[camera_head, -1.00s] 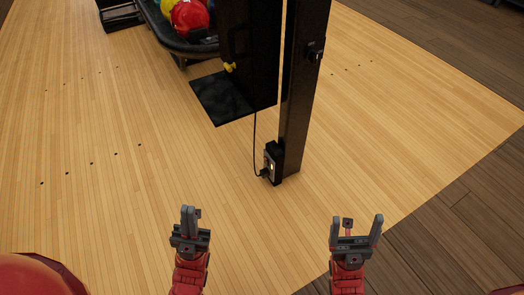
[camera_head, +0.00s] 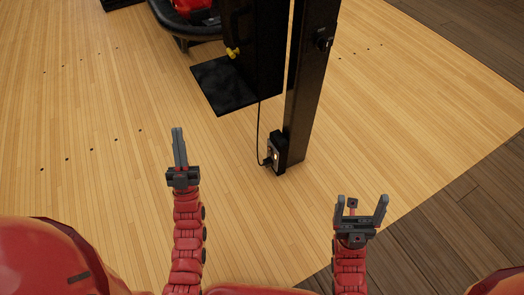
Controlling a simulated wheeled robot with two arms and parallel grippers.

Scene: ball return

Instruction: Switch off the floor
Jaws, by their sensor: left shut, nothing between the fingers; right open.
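A plug and a black cord (camera_head: 259,125) run from the box up along the dark cabinet beside the post. My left gripper (camera_head: 179,130) is shut and empty above the floor, to the left of the box and apart from it. My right gripper (camera_head: 361,205) is open and empty, to the right of and nearer than the box. Neither gripper touches anything.
A black cabinet (camera_head: 262,50) with a yellow knob (camera_head: 233,53) stands on a dark base plate (camera_head: 222,86). A ball rack (camera_head: 185,30) with a red ball (camera_head: 193,5) is behind it. Pale wooden floor (camera_head: 90,190) is clear at left; darker planks (camera_head: 450,225) lie at right.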

